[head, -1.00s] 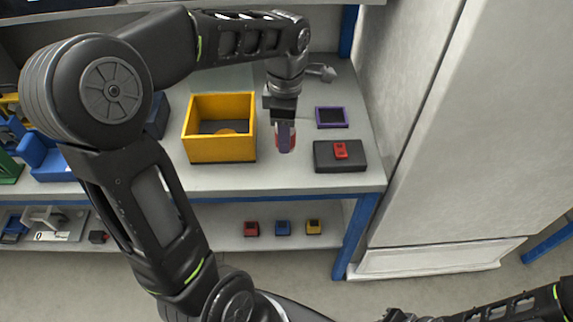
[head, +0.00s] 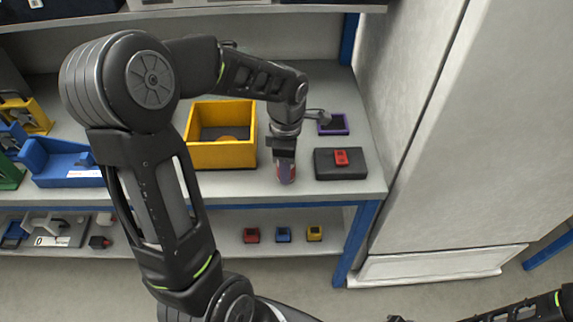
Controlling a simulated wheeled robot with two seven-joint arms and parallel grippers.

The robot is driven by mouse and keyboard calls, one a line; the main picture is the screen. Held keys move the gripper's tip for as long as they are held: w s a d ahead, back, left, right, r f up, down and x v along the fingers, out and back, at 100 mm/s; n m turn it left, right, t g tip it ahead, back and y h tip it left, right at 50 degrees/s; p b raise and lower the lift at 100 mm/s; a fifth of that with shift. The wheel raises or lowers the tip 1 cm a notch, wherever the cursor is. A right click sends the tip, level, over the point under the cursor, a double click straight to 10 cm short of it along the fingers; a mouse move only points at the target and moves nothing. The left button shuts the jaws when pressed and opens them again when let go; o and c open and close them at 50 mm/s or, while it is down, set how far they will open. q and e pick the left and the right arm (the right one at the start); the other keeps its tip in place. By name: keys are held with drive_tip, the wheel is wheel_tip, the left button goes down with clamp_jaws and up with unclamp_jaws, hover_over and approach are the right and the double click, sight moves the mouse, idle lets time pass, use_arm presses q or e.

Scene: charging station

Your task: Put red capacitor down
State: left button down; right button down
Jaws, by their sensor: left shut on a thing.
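My left gripper (head: 285,168) points down over the front part of the workbench top, to the right of the yellow bin.
The yellow bin (head: 221,152) is left of the gripper. A black pad (head: 325,171) bearing a small red block (head: 341,157) and a purple-rimmed tray (head: 335,130) are at right. Blue bins (head: 62,170) stand at left. Small red, blue and yellow blocks sit on the lower shelf (head: 220,243).

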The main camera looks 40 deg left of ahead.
use_arm(q)
drive_tip(key=shift+f, duration=0.2)
drive_tip(key=c, duration=0.8)
unclamp_jaws()
drive_tip(key=shift+r, duration=0.15)
wheel_tip(320, 180, up, 12)
drive_tip(key=shift+r, duration=0.1)
